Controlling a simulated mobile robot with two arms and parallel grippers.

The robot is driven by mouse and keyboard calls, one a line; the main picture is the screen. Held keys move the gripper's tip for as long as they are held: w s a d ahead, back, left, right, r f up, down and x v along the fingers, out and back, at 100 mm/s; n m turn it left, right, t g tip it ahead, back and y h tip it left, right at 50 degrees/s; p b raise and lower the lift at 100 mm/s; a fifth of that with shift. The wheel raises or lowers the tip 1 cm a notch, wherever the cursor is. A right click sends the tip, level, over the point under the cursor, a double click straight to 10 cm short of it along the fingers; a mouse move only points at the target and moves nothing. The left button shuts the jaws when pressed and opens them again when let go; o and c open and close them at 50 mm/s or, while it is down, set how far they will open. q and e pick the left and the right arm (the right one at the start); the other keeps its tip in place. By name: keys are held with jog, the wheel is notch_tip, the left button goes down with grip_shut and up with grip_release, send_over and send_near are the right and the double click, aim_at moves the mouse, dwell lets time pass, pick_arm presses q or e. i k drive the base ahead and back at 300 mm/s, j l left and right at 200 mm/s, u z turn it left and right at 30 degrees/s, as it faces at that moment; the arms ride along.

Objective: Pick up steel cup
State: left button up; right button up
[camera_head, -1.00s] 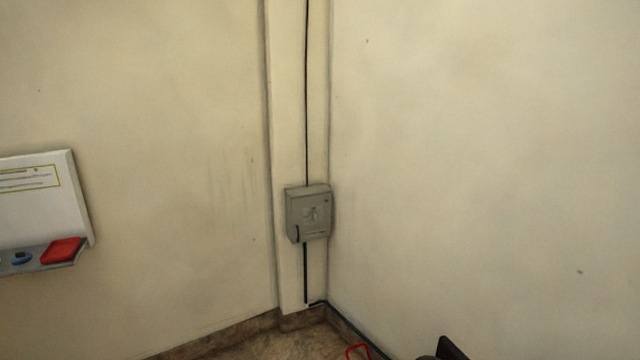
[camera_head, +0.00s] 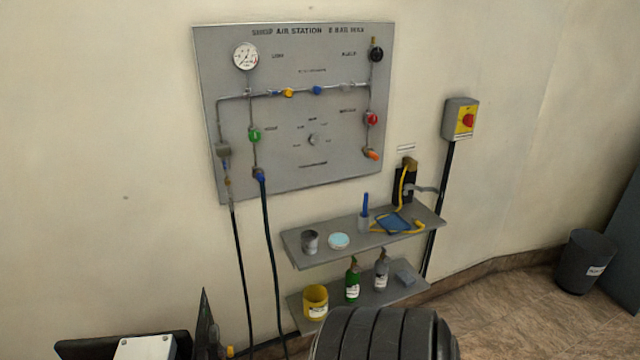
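A small grey metal cup (camera_head: 310,241), which looks like the steel cup, stands upright at the left end of the upper wall shelf (camera_head: 296,257). A pale blue round dish (camera_head: 339,241) sits just to its right. Neither of my grippers shows in the head view. A black ribbed rounded form at the bottom middle hides part of the floor below the lower shelf.
A lower shelf (camera_head: 395,292) holds a yellow tub (camera_head: 315,301), a green bottle (camera_head: 352,281) and a grey bottle (camera_head: 381,272). A grey gauge panel (camera_head: 300,150) hangs above, with dark hoses (camera_head: 270,260) running down left of the shelves. A dark bin (camera_head: 582,262) stands at right.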

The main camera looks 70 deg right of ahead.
aim_at(309, 239)
jog(key=z, duration=2.2)
jog(key=i+u, duration=0.1)
jog(key=u, duration=0.4)
jog(key=i+u, duration=0.1)
jog(key=u, duration=0.35)
jog(key=i+l+u, duration=0.1)
jog(key=u, duration=0.4)
jog(key=l+u, duration=0.15)
jog(key=u, duration=0.35)
jog(key=i+l+u, duration=0.1)
jog(key=u, duration=0.35)
jog(key=l+z, duration=0.4)
jog(key=l, duration=0.3)
jog(key=l+z, duration=0.4)
jog(key=l, duration=0.3)
jog(key=i, duration=0.05)
